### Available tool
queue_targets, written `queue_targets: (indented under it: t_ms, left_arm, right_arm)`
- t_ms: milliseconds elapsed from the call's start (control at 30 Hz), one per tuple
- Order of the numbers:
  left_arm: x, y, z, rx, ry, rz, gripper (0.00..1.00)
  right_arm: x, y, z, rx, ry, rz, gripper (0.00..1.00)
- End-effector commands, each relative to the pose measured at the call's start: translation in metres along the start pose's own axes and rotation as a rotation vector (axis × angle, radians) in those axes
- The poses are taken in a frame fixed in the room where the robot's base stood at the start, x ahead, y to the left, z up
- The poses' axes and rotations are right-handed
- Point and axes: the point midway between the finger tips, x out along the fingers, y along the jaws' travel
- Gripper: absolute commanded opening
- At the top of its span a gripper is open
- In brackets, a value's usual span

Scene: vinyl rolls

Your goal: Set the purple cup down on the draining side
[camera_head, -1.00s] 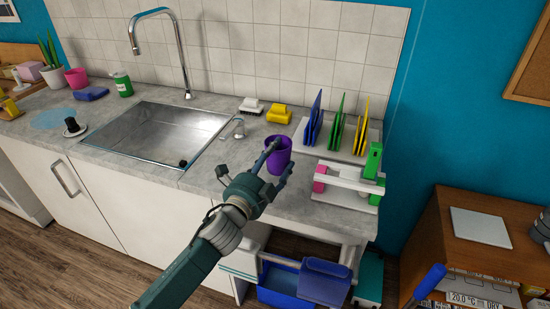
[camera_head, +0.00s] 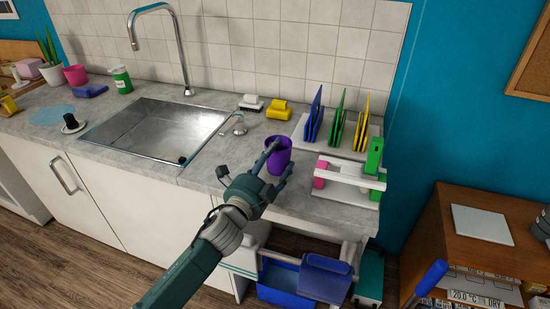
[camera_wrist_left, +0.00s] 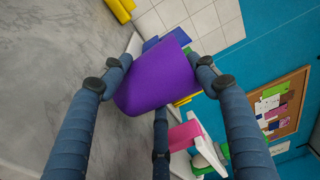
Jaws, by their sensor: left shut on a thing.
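The purple cup (camera_head: 280,154) is upright between the fingers of my left gripper (camera_head: 272,168), over the grey counter to the right of the sink. My left gripper is shut on it. In the left wrist view the cup (camera_wrist_left: 158,77) sits between the blue-grey fingers, which touch its sides. The cup's base is close to the counter; I cannot tell whether it touches. The draining side is the counter (camera_head: 240,185) right of the metal sink (camera_head: 155,130), with a white rack (camera_head: 350,152) holding blue, green and yellow plates. My right gripper is not in view.
A white rack with pink and green pieces (camera_head: 348,180) stands close right of the cup. A yellow block (camera_head: 278,111) and a white brush-like item (camera_head: 251,103) lie behind it. The faucet (camera_head: 165,45) rises behind the sink. Bare counter lies left of the cup.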

Motion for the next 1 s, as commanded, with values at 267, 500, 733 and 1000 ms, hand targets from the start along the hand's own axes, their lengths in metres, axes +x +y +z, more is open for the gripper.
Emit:
queue_targets:
  t_ms: [267, 500, 733, 1000]
  left_arm:
    - [0.0, 0.007, 0.0, -0.001, -0.003, 0.0, 0.28]
    - [0.0, 0.007, 0.0, 0.0, -0.003, 0.0, 0.28]
    - [0.0, 0.012, 0.0, 0.0, -0.003, 0.0, 0.28]
    - [0.0, 0.02, 0.0, 0.0, -0.003, 0.0, 0.28]
  right_arm:
    - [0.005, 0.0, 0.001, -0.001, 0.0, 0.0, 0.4]
    - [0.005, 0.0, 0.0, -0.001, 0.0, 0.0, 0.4]
    - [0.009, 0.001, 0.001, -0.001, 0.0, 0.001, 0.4]
    - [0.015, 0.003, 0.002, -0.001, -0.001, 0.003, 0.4]
